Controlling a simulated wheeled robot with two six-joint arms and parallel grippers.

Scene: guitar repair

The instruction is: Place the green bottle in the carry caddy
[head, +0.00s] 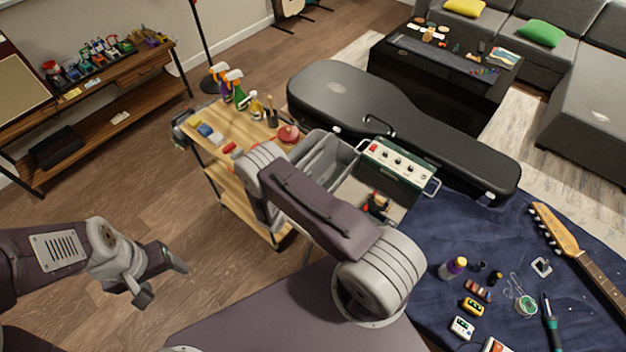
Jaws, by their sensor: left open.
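The green bottle (241,98), which has a spray head, stands upright on the wooden cart (228,120), among other bottles. A grey open container with a divider, which looks like the carry caddy (345,152), sits to the right of the cart. My right arm hides part of it, and its contents cannot be made out fully. My left gripper (162,283) is open and empty at the lower left, over the floor and well apart from the bottle. My right arm crosses the middle of the view, and its gripper does not show.
A spray bottle with an orange top (220,82), a brush cup (271,118) and a red round item (288,134) crowd the cart. A green control box (398,161) and black guitar case (350,100) lie beyond. The blue-covered table (420,285) holds small parts.

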